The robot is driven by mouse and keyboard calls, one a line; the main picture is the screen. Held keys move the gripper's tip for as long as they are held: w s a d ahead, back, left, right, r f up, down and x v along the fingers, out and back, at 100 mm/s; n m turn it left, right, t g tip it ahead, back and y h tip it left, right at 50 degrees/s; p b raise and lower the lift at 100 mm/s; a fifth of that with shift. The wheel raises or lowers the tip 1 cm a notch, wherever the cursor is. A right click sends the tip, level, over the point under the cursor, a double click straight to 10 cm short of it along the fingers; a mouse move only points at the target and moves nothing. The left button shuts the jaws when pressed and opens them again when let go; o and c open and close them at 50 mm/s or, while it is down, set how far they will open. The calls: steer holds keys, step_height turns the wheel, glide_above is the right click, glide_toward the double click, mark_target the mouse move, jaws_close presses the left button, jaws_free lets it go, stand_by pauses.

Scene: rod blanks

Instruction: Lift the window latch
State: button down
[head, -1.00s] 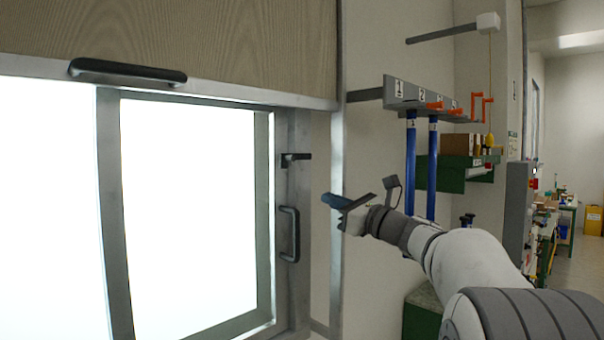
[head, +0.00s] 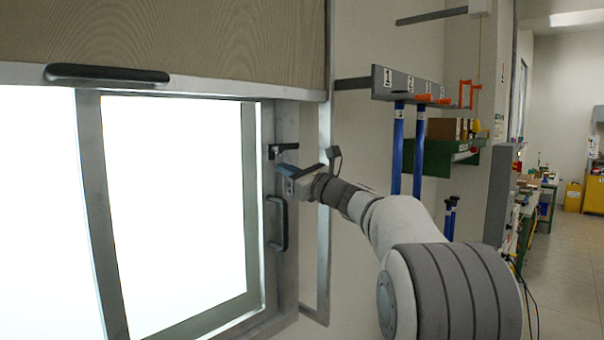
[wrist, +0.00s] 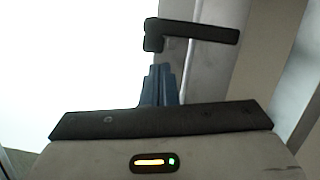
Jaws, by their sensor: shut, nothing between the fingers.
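The window latch (head: 283,147) is a small dark lever on the right side of the window frame, lying roughly level. In the wrist view the latch (wrist: 195,31) is a black L-shaped lever, just ahead of the fingertips. My gripper (head: 283,169) is just below the latch in the head view, with its blue fingers pointing left toward the frame. In the wrist view my gripper (wrist: 159,70) has its blue fingers together and empty. A small gap shows between the fingertips and the latch there; I cannot tell the depth between them.
A dark pull handle (head: 277,223) stands upright on the frame below the latch. A wooden shutter (head: 170,35) with a dark handle (head: 107,74) hangs above the window. A numbered rack (head: 411,86) holding blue rods (head: 397,150) is on the wall to the right.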

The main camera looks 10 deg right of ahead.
steer(key=shift+s+a+r+p, duration=0.1)
steer(key=shift+s+r+p, duration=0.1)
steer(key=shift+r, duration=0.35)
steer(key=shift+s+a+r+p, duration=0.1)
steer(key=shift+s+r, duration=0.1)
steer(key=shift+r, duration=0.3)
steer(key=shift+w, duration=0.1)
